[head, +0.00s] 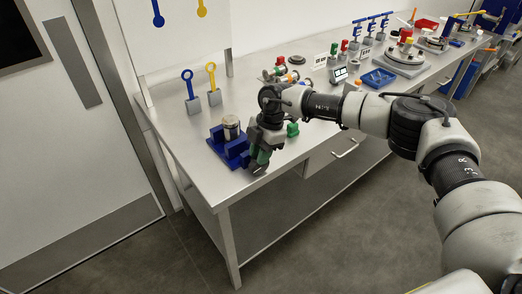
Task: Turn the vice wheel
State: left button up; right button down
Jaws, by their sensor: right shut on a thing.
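A blue vice (228,150) stands on the near left end of the metal bench, with a metal cylinder (231,126) upright between its jaws. My right gripper (258,165) is at the right side of the vice, pointing down, close to the bench's front edge. It is shut at the place of the vice wheel. The wheel itself is mostly hidden by the gripper, and its turn angle cannot be told. A green patch shows at the fingers. My left gripper is not in view.
A blue-handled tool (192,98) and a yellow-handled tool (213,89) stand in blocks behind the vice. A green knob (292,129) is right of my gripper. A blue tray (378,78) and several fittings fill the bench further right.

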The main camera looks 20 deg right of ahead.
aim_at(251, 168)
jog(key=shift+s+a+r+h+p, duration=0.1)
jog(key=shift+a+r+h+p, duration=0.2)
jog(key=shift+h+p, duration=0.4)
jog(key=shift+s+a+f+t+h+p, duration=0.1)
jog(key=shift+a+f+t+h+p, duration=0.1)
jog(key=shift+a+t+h+p, duration=0.3)
jog(key=shift+s+a+f+t+h+b, duration=0.1)
jog(key=shift+f+t+h+b, duration=0.1)
jog(key=shift+h, duration=0.35)
jog(key=shift+a+f+t+h+b, duration=0.1)
jog(key=shift+t+h+b, duration=0.1)
jog(key=shift+h, duration=0.35)
jog(key=shift+s+a+f+h+b, duration=0.1)
jog(key=shift+a+f+h+b, duration=0.15)
jog(key=shift+h+b, duration=0.5)
jog(key=t+h+b, duration=0.1)
jog(key=h+b, duration=0.1)
jog(key=b, duration=0.1)
jog(key=a+f+t+h+b, duration=0.1)
jog(key=h+b, duration=0.1)
jog(key=b, duration=0.2)
jog(key=f+h+b, duration=0.1)
jog(key=h+b, duration=0.2)
jog(key=b, duration=0.1)
jog(key=shift+s+a+f+t, duration=0.1)
jog(key=shift+s+a+t, duration=0.25)
jog(key=shift+t, duration=0.05)
jog(key=shift+t+h+b, duration=0.3)
jog(key=shift+h+b, duration=0.35)
jog(key=shift+b, duration=0.3)
